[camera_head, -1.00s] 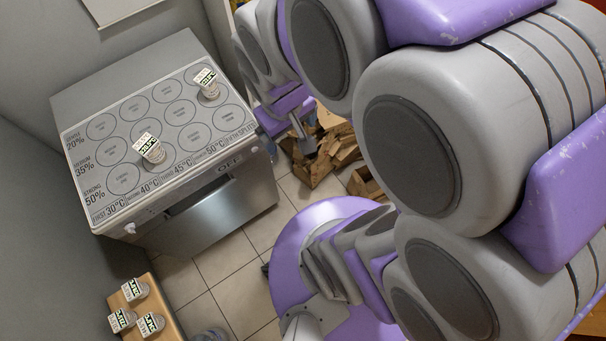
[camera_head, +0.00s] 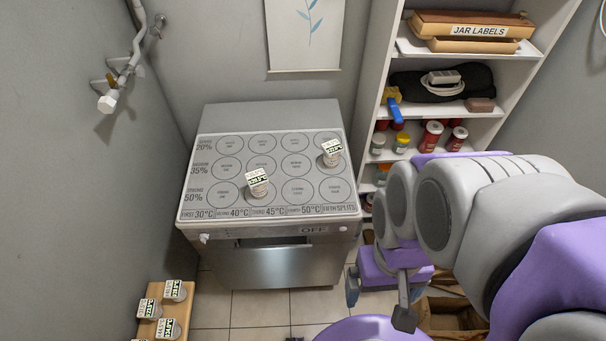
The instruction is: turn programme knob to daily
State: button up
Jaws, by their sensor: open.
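A grey metal appliance (camera_head: 275,268) stands against the back wall, its top printed with circles, percentages and temperatures. Its front edge has a small white knob at the left (camera_head: 204,238) and another small pale knob at the right (camera_head: 342,229). An "OFF" label (camera_head: 313,230) sits beside the right one. I cannot read which is the programme knob, and no "daily" mark is legible. My gripper (camera_head: 379,298) is open and seems empty, to the right of the appliance's front and apart from both knobs.
Two labelled jars stand on the appliance, at the middle (camera_head: 257,187) and the right (camera_head: 331,157). More jars stand on a wooden stand (camera_head: 148,328) at lower left. A white shelf unit (camera_head: 368,110) rises at the right. Tiled floor (camera_head: 262,307) lies before the appliance.

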aim_at(203, 236)
jog(key=u, duration=1.45)
jog(key=k+j+z, duration=0.15)
jog(key=j+z, duration=0.1)
jog(key=j, duration=0.25)
jog(key=k, duration=0.05)
